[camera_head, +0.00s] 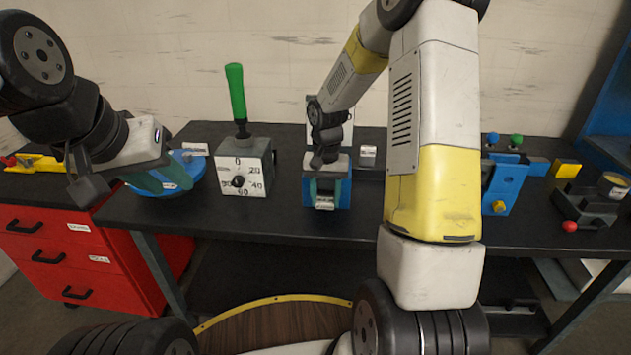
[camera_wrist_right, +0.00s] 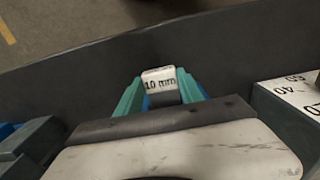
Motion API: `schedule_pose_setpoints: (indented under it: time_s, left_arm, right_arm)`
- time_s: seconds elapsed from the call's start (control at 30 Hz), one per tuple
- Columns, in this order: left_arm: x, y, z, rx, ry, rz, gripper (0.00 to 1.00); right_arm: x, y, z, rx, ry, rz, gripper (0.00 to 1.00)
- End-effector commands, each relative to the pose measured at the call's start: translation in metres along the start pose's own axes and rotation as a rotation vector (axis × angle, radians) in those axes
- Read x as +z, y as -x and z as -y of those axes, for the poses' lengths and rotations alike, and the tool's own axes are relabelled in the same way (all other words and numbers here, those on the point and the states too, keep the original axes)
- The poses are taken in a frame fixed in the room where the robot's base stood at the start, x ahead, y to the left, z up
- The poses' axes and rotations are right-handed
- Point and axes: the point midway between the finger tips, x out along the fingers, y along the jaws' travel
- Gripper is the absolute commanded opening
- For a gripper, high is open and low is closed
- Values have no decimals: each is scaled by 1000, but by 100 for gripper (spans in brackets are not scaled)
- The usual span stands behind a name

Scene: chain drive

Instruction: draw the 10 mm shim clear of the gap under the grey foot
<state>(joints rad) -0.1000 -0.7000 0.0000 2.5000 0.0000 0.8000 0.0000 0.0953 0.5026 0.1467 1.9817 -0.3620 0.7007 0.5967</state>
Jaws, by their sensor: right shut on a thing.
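My right gripper (camera_head: 325,197) points down at a blue block (camera_head: 345,193) in the middle of the bench. Its teal fingers are shut on the 10 mm shim (camera_head: 324,203). In the right wrist view the shim's white "10 mm" tab (camera_wrist_right: 158,80) sticks out between the fingers (camera_wrist_right: 160,95), with a dark part below it. The grey foot cannot be made out behind my gripper, so I cannot tell how much of the shim lies under it. My left gripper (camera_head: 160,180) is open and empty over a blue round piece at the left.
A grey dial box (camera_head: 243,168) with a green handle (camera_head: 236,90) stands left of the blue block. A blue fixture (camera_head: 505,185) and a dark tray (camera_head: 585,205) with a red knob stand at the right. The bench front between them is clear.

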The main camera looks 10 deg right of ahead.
Motion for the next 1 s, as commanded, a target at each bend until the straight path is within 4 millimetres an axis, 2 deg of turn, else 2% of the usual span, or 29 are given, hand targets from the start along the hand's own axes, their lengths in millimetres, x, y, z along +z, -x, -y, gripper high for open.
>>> schedule_pose_setpoints:
  time_s: [1.0]
  left_arm:
    - [0, 0, 0, 0, 0, 0, 36]
  right_arm:
    - [51, 1, 0, -1, 1, -2, 0]
